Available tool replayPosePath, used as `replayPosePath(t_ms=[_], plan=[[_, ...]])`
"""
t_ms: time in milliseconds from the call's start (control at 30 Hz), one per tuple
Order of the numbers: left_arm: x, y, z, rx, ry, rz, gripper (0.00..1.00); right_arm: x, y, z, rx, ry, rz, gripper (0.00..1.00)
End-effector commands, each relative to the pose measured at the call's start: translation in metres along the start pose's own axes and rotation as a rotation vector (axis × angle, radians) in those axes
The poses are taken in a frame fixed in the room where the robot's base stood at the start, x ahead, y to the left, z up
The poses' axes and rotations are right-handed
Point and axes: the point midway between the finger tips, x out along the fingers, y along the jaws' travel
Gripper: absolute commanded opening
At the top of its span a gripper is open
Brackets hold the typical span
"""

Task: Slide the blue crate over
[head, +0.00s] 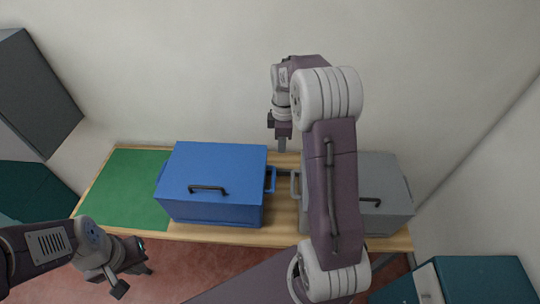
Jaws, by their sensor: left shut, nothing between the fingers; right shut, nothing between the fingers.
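The blue crate (212,180) is a lidded box with a dark handle on top and a blue side handle (271,179) on its right. It stands on the wooden counter, its left edge over or against the green mat (125,190). My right gripper (282,146) points down, shut and empty, near the back of the counter, right of the blue crate's far right corner. I cannot tell whether it touches anything. My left gripper (148,269) is shut and empty, low in front of the counter's left part, away from the crate.
A grey crate (385,190) stands on the counter to the right, partly hidden by my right arm. A narrow strip of wood (284,215) lies between the crates. The green mat is bare left of the blue crate. Teal cabinets (480,278) stand at lower right and left.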

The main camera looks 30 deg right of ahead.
Motion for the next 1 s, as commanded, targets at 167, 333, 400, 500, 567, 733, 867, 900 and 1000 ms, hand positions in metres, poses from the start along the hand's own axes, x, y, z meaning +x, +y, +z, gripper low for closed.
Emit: replayPosePath(t_ms=[167,333,400,500,567,733,867,900,1000], plan=[[0.000,0.000,0.000,0.000,0.000,0.000,0.00,0.012,-0.001,0.000,0.000,-0.001,-0.004,0.00],[-0.005,0.000,-0.001,0.000,0.000,0.000,0.00,0.044,-0.002,0.000,0.000,-0.001,-0.007,0.00],[-0.007,0.000,-0.001,0.000,0.000,0.000,0.00,0.060,-0.002,0.000,0.000,-0.002,-0.007,0.00],[-0.011,0.000,-0.001,0.000,0.000,0.000,0.00,0.081,-0.002,0.000,0.000,-0.001,-0.006,0.00],[-0.013,0.000,-0.001,0.000,0.000,0.000,0.00,0.094,-0.002,0.000,0.000,-0.001,-0.005,0.00],[-0.025,0.001,-0.003,0.000,0.000,0.000,0.00,0.099,-0.001,-0.023,-0.003,0.000,0.000,0.00],[-0.029,0.001,-0.003,0.000,0.000,0.000,0.00,0.100,0.000,-0.035,-0.001,0.000,0.000,0.00],[-0.029,0.001,-0.003,0.000,0.000,0.000,0.00,0.100,0.000,-0.038,0.000,0.000,0.000,0.00],[-0.029,0.001,-0.003,0.000,0.000,0.000,0.00,0.101,-0.001,-0.040,0.000,0.000,0.000,0.00]])
